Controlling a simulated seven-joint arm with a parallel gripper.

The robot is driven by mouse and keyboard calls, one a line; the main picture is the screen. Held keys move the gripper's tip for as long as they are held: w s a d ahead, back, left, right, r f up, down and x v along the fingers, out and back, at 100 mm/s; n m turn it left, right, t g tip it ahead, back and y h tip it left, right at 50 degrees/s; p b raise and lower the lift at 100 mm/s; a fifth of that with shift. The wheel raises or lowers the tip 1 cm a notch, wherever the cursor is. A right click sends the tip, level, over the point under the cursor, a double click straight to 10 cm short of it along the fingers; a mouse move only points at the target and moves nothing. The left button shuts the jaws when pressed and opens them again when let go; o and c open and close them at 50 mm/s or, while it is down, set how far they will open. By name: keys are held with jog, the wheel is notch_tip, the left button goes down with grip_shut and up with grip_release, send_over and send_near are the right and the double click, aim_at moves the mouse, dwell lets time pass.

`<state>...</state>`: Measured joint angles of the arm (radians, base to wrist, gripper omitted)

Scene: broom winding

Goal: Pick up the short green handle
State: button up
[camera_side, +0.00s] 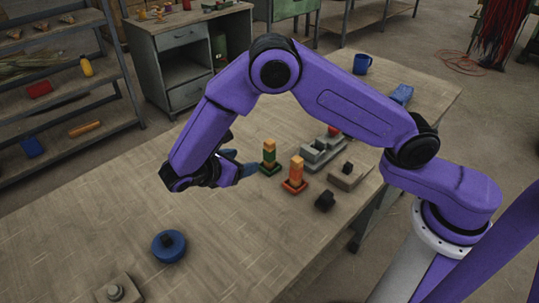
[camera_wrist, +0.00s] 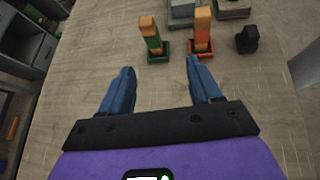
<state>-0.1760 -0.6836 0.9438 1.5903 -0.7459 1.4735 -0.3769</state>
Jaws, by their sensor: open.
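The short green handle (camera_side: 269,156) stands upright in a green square base on the table, with an orange upper part. It also shows upright in the wrist view (camera_wrist: 152,38), ahead of my fingers and slightly left of the middle of the gap between them. My gripper (camera_side: 240,168) is low, left of the green handle in the side view. In the wrist view my gripper (camera_wrist: 160,66) has its two blue fingers spread with nothing between them, short of the handle. My arm hides part of the gripper in the side view.
An orange handle (camera_side: 296,173) stands in a red-orange base close beside the green one. A grey block fixture (camera_side: 316,154), a tan block (camera_side: 348,177) and a black piece (camera_side: 325,201) are nearby. A blue round item (camera_side: 168,246) lies at the front left. The table's left part is mostly clear.

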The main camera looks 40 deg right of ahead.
notch_tip(320, 180, down, 2)
jog(key=w+f+n+h, duration=0.1)
jog(key=w, duration=0.1)
jog(key=h, duration=0.1)
send_near(267, 153)
jog(key=shift+t, duration=0.3)
jog(key=x, duration=0.6)
jog(key=shift+w+d+f, duration=0.1)
jog(key=shift+d+f, duration=0.05)
jog(key=shift+d, duration=0.05)
jog(key=shift+x, duration=2.65)
jog(key=shift+f, duration=0.15)
jog(key=c, duration=1)
jog(key=shift+c, duration=0.2)
